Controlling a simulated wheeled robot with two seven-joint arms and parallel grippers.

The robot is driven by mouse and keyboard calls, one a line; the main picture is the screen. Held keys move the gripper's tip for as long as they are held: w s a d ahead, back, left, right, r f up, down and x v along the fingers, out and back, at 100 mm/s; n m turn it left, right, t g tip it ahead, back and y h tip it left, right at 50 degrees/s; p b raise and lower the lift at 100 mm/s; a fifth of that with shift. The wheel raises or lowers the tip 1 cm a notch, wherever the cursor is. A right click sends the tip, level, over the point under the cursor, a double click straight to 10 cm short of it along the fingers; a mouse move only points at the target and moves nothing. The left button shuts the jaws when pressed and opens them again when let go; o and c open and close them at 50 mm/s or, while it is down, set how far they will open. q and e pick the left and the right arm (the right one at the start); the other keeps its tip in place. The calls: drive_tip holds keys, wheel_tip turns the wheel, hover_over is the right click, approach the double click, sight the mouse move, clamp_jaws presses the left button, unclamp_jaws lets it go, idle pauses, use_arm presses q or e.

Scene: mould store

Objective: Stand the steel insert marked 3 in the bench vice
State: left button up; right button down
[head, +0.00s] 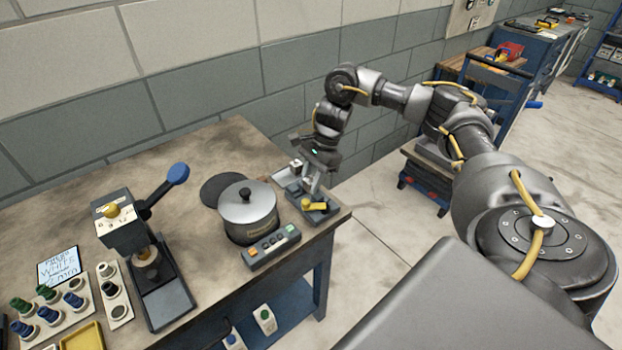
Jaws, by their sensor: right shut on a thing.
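My right gripper (314,178) is over the far right corner of the wooden bench, pointing down. It is shut on a small pale steel piece, mostly hidden by the fingers; no number can be read on it. Just below is a low grey fixture (322,214) with a yellow part on top, which looks like the bench vice. The gripper is at or just above its far side; I cannot tell whether the held piece touches it. A small pale tray (285,171) with a light block sits left of the gripper. My left gripper is not in view.
A lidded steel pot (248,215) and a button box (272,246) stand close by on the bench (215,150). A blue trolley (500,85) stands at right.

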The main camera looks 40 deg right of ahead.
drive_tip(key=shift+f, duration=0.3)
idle(0.5)
drive_tip(key=shift+r, duration=0.3)
idle(0.7)
drive_tip(key=c, duration=1)
unclamp_jaws()
drive_tip(key=shift+o, duration=0.4)
drive_tip(key=o, duration=0.3)
